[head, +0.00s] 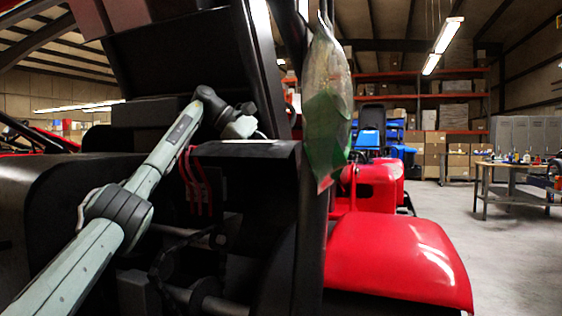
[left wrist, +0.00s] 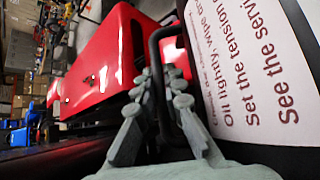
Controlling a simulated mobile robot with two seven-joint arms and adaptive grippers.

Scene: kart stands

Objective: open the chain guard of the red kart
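The red kart fills the head view; its red bodywork (head: 400,258) is at the lower right. A black cover (head: 262,151), apparently the chain guard, sits in the middle. I cannot tell how far it is open. A dark toothed wheel (head: 165,268) shows below it. My left gripper (head: 262,135) is at the cover's top edge, its fingertips largely hidden there. In the left wrist view my left gripper (left wrist: 160,82) has its fingers close on both sides of a black bar handle (left wrist: 158,60). A white label (left wrist: 245,70) with red text lies beside the handle. My right gripper is not in view.
A dark upright post (head: 308,220) and a hanging clear bag with green and red parts (head: 328,110) stand right of the cover. A large black panel (head: 180,60) slants above my left arm. A workbench (head: 515,170) is far right; the floor before it is clear.

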